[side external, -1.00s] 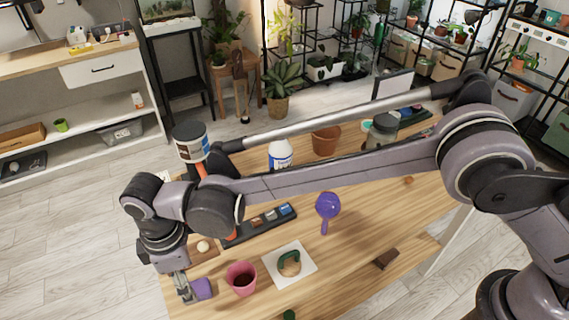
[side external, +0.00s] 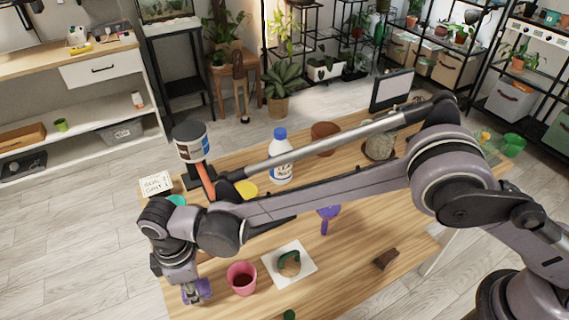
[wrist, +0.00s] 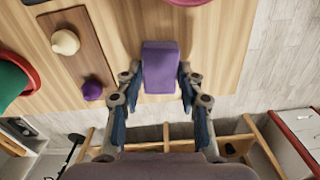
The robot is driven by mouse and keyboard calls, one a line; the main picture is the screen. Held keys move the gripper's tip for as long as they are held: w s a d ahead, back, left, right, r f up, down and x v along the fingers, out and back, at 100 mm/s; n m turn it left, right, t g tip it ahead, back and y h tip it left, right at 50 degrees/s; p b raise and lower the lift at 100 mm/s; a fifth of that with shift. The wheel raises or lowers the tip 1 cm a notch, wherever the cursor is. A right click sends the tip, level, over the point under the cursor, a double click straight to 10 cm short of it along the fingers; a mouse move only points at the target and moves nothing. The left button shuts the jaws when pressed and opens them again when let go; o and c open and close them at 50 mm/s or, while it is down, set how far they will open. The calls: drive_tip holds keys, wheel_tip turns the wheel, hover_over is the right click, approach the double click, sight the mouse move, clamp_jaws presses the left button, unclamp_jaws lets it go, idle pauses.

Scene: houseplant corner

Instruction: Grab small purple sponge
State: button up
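The small purple sponge (wrist: 160,66) is a rounded block near the table's edge. In the wrist view it lies between the two fingertips of my gripper (wrist: 160,78), one finger along each side. The fingers look very close to its sides; whether they press on it cannot be told. In the side view my gripper (side external: 190,291) points down at the table's front left corner, and the sponge (side external: 205,288) shows partly behind the fingers. I cannot tell whether the sponge rests on the table or is raised.
A pink pot (side external: 241,279) stands just right of my gripper. In the wrist view a wooden board (wrist: 85,60) with a pale knob-shaped piece and a dark purple ball is at left. The table edge is close.

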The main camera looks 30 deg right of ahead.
drive_tip(key=shift+c, duration=0.6)
